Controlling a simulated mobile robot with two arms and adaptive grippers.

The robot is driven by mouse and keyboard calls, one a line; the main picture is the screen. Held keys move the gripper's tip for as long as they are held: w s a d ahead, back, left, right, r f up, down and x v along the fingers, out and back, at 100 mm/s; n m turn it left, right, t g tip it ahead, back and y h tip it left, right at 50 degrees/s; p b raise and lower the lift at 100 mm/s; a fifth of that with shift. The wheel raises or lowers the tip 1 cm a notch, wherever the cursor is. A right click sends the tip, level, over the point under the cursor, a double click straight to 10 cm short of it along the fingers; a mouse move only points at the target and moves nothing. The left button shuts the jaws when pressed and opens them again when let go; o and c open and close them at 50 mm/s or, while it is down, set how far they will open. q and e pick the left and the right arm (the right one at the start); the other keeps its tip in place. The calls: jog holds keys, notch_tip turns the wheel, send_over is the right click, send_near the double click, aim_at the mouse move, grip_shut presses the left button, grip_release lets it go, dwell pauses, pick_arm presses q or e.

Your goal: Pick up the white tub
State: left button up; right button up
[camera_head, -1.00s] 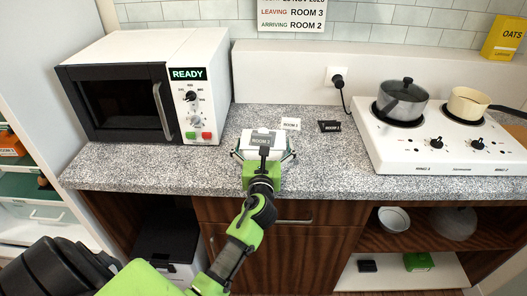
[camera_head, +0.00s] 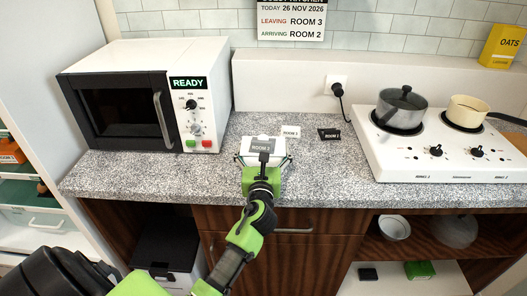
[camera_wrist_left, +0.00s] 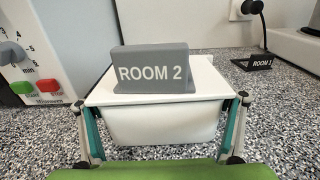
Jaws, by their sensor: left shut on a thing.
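The white tub (camera_head: 248,155) is at the counter's front, right of the microwave. In the left wrist view the tub (camera_wrist_left: 160,124) has a flat white lid. A grey block marked ROOM 2 (camera_wrist_left: 153,70) stands on the lid; it also shows in the head view (camera_head: 263,146). My left gripper (camera_head: 262,164) is shut on the tub, with a finger at each side in the left wrist view (camera_wrist_left: 163,135). I cannot tell whether the tub's base touches the counter. My right gripper is not in view.
A microwave (camera_head: 125,100) stands on the left. A hob (camera_head: 450,150) with two pots is at the right. The counter (camera_head: 325,175) between is clear.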

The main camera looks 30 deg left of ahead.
aim_at(261, 140)
pick_arm(q)
notch_tip(261, 140, up, 2)
jog(key=shift+r, duration=0.25)
jog(key=shift+s+a+r+p, duration=0.15)
jog(key=shift+s+r+p, duration=0.2)
jog(key=shift+r, duration=0.3)
jog(key=s+r, duration=0.1)
jog(key=s+a+r+p, duration=0.1)
jog(key=r, duration=0.1)
jog(key=s+r, duration=0.2)
jog(key=shift+a+r, duration=0.15)
jog(key=shift+a, duration=0.1)
jog(key=s+a+r, duration=0.3)
jog(key=s, duration=0.5)
jog(key=shift+s+r, duration=0.15)
jog(key=shift+r, duration=0.15)
jog(key=shift+a, duration=0.1)
